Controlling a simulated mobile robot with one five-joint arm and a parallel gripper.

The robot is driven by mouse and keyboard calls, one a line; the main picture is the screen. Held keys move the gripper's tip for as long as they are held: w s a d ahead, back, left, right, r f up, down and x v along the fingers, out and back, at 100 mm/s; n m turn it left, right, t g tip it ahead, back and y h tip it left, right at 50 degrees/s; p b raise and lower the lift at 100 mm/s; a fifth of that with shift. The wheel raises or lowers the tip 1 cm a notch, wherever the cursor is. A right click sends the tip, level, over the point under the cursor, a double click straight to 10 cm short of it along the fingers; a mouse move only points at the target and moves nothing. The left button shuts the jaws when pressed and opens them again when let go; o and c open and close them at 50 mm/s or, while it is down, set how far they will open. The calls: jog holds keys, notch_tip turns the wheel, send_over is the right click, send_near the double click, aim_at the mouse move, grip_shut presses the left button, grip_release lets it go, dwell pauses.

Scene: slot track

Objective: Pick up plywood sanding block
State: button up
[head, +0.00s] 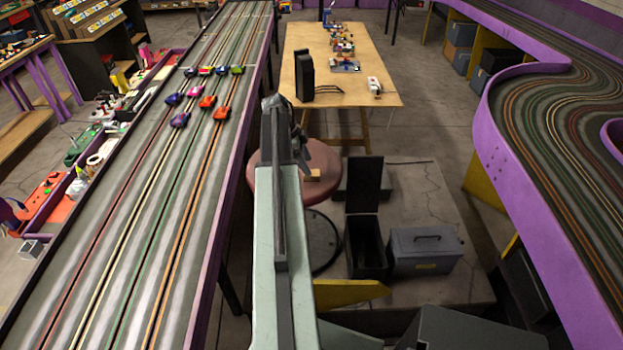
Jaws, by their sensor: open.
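A small tan block (314,175), which looks like the plywood sanding block, lies on the round red stool seat (268,186). Part of it is hidden by my arm and gripper. My gripper (308,163) is dark and hangs at the far end of my pale green arm, over the stool. It is open and appears close above the block. I cannot tell whether its fingers touch or straddle the block.
A sloping slot track (150,200) with several toy cars runs along the left. A plywood table (350,100) stands beyond the stool. An open black box (365,240) and a grey case (424,250) stand right of the stool. A purple-edged track (520,180) curves at far right.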

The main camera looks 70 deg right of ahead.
jog(key=b+x, duration=0.2)
jog(key=x, duration=0.1)
jog(key=b+x, duration=0.1)
jog(key=shift+a+f, duration=0.2)
jog(key=shift+f, duration=0.15)
jog(key=shift+r, duration=0.2)
grip_shut()
